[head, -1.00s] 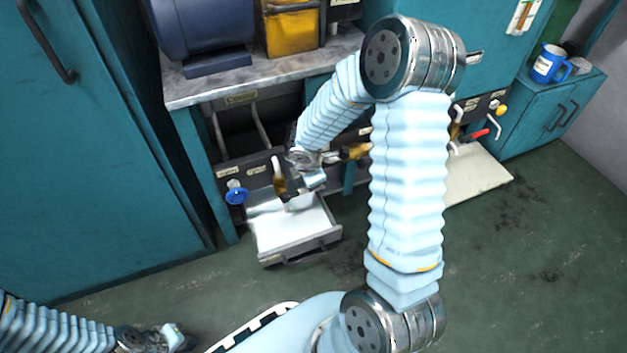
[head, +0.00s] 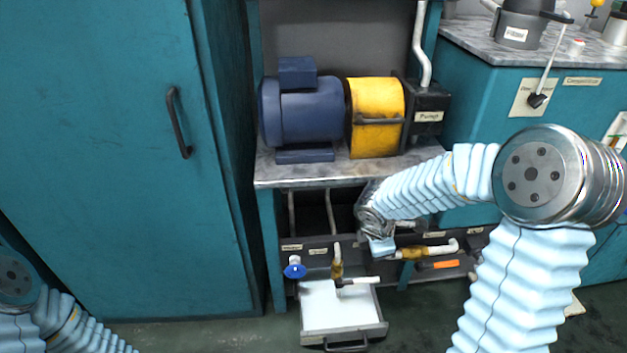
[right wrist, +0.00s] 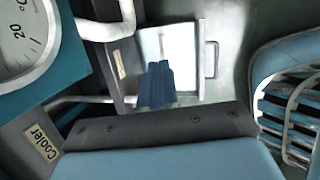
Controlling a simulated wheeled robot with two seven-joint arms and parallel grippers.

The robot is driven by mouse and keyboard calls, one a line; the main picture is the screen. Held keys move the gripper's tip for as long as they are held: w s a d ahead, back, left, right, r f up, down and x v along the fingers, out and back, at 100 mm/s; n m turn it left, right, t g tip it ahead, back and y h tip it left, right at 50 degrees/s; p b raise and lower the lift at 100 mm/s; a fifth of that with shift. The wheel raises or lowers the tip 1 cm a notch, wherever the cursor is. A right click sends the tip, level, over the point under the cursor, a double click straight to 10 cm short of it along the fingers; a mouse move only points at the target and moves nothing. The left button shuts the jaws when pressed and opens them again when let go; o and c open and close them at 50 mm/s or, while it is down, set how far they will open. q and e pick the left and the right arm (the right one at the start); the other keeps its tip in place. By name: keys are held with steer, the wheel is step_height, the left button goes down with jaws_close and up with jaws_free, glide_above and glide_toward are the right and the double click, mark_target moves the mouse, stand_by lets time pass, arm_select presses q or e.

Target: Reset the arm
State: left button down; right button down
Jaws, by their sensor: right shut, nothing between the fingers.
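My right arm reaches in from the right in the head view. Its gripper (head: 381,246) is in front of the lower panel, between two brass valves. In the right wrist view its blue fingers (right wrist: 156,86) are closed together with nothing between them. The left brass valve (head: 337,268) has a white lever (head: 358,281) lying roughly level above the drawer. The right brass valve (head: 412,253) has a white pipe or lever pointing right. My left arm shows at the lower left, but its gripper is out of frame.
An open drawer (head: 375,330) sticks out below the panel. A blue round knob (head: 294,268) is left of it. A blue motor (head: 303,112) and yellow-covered pump (head: 378,105) stand on the bench above. A tall teal cabinet (head: 110,150) fills the left.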

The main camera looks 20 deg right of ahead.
steer(key=shift+f, duration=0.1)
steer(key=s+a+f+m+y+p, duration=0.3)
steer(key=s+a+f+m, duration=0.3)
steer(key=a, duration=0.4)
steer(key=s+a+f+m+g+y+p, duration=0.1)
steer(key=s+a+f+m+y+p, duration=0.2)
steer(key=s+a+f+m, duration=0.3)
steer(key=a+f+m+y, duration=0.1)
steer(key=a+f+m, duration=0.2)
steer(key=a+m, duration=0.2)
steer(key=shift+s+f+m+p, duration=0.2)
steer(key=shift+f+m+p, duration=0.1)
steer(key=shift+p, duration=0.1)
steer(key=shift+a+r, duration=0.1)
